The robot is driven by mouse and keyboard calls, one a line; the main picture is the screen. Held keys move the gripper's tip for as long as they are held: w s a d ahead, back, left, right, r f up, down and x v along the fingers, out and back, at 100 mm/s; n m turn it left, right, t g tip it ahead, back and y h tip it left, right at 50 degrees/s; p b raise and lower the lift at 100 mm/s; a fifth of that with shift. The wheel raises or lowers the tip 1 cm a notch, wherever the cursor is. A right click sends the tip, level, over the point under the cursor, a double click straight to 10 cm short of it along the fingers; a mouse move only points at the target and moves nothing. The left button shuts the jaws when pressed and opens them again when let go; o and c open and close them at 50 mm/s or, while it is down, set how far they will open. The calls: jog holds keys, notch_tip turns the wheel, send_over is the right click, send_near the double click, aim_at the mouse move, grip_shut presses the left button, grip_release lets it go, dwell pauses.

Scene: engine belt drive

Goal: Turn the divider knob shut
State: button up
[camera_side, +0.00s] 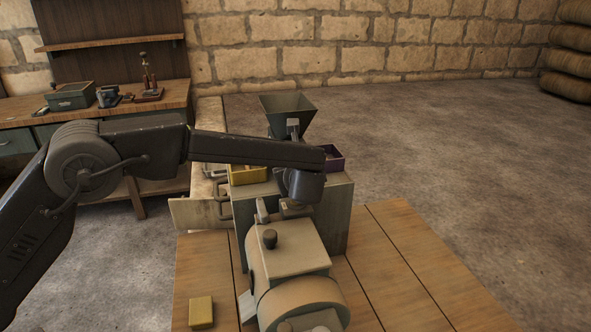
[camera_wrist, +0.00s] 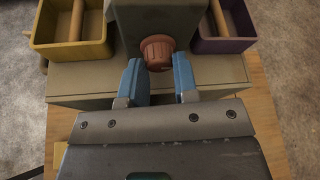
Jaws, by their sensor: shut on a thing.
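The divider knob (camera_wrist: 157,50) is a reddish-brown, ribbed round knob on the front of a grey housing (camera_wrist: 152,18) in the wrist view. My gripper (camera_wrist: 158,68) has its two blue fingers on either side of the knob, shut on it. In the side view my wrist (camera_side: 304,186) is in front of the grey machine, below the hopper (camera_side: 287,112), and hides the knob. Any position mark on the knob is not visible.
A yellow bin (camera_wrist: 72,52) stands left of the housing and a purple bin (camera_wrist: 228,45) right of it; each has a wooden cylinder in it. A beige motor-like unit (camera_side: 287,250) sits in front on the wooden table (camera_side: 400,255). A yellow block (camera_side: 201,312) lies on the table.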

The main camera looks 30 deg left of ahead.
jog(key=shift+c, duration=0.5)
jog(key=shift+n, duration=0.3)
jog(key=shift+s+a+n+t+h, duration=0.1)
jog(key=shift+n+t+h, duration=0.5)
jog(key=shift+n+t, duration=0.85)
jog(key=shift+n, duration=0.35)
jog(key=o, duration=0.9)
jog(key=shift+f, duration=0.1)
